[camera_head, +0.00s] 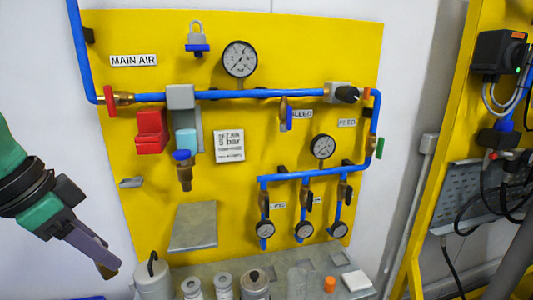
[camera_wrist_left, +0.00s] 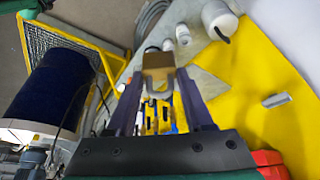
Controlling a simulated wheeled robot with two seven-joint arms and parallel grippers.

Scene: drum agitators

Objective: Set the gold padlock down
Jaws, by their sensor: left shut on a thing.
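My left gripper (camera_head: 104,268) is at the lower left of the head view, in front of the white wall and left of the yellow panel (camera_head: 340,60). It is shut on the gold padlock (camera_wrist_left: 158,62). In the wrist view the padlock's gold body is between the fingertips (camera_wrist_left: 158,72), with its silver shackle pointing back towards the palm. In the head view only a small gold-brown bit of the padlock (camera_head: 107,271) shows at the fingertips. The padlock is in the air, apart from the panel and the shelf. My right gripper is not seen.
A grey shelf (camera_head: 385,278) at the panel's foot bears several canisters, an orange piece (camera_head: 330,284) and a white block (camera_head: 356,280). Blue pipes (camera_head: 255,94), gauges and a red block (camera_head: 151,131) stick out from the panel. A silver-and-blue padlock (camera_head: 197,47) is on the panel top.

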